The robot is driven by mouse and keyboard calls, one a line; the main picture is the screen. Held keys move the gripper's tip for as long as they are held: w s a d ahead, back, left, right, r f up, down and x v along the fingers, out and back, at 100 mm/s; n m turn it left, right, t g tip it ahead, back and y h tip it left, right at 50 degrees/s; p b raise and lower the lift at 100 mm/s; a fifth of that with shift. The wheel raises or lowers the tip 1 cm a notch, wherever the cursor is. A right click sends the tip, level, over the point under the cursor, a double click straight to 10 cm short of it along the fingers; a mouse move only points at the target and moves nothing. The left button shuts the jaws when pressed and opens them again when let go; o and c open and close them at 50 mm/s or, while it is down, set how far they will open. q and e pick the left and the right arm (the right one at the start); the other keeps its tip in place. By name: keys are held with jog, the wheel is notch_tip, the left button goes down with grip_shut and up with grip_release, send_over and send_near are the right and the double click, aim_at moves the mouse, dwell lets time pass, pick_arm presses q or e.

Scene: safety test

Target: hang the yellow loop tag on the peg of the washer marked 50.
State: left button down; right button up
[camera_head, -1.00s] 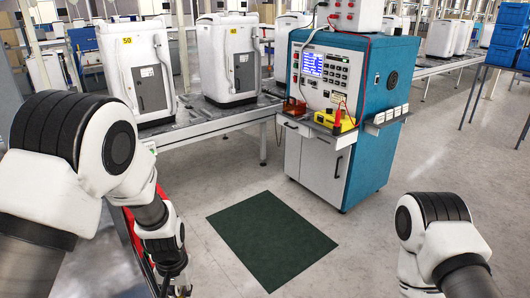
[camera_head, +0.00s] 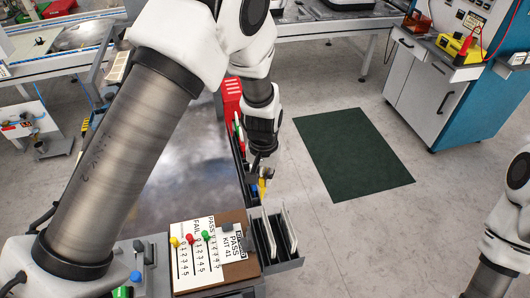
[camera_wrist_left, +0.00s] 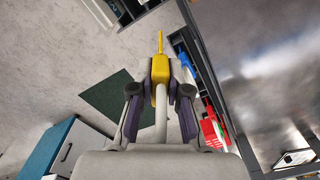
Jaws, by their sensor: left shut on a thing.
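The worktable (camera_head: 190,150) carries a pass/fail board (camera_head: 195,250) with coloured knobs. A green mat (camera_head: 352,155) lies on clear floor. A test cabinet (camera_head: 435,95) stands upper right.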

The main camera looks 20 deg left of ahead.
pick_arm(q)
jog(key=shift+w+r+n, duration=0.15)
jog(key=shift+w+n, duration=0.1)
jog(key=shift+n, duration=0.25)
jog(key=w+a+r+n, duration=0.2)
jog(key=w+a+n, duration=0.4)
jog(key=w, duration=0.5)
jog(key=a+f, duration=0.1)
jog(key=f, duration=0.3)
jog(key=a+f+p, duration=0.1)
jog(key=a+f, duration=0.1)
jog(key=f, duration=0.2)
jog(key=a+f, duration=0.1)
jog(key=f, duration=0.3)
jog(key=shift+s+a, duration=0.15)
jog(key=shift+a, duration=0.05)
jog(key=shift+f, duration=0.35)
jog(key=shift+f, duration=0.1)
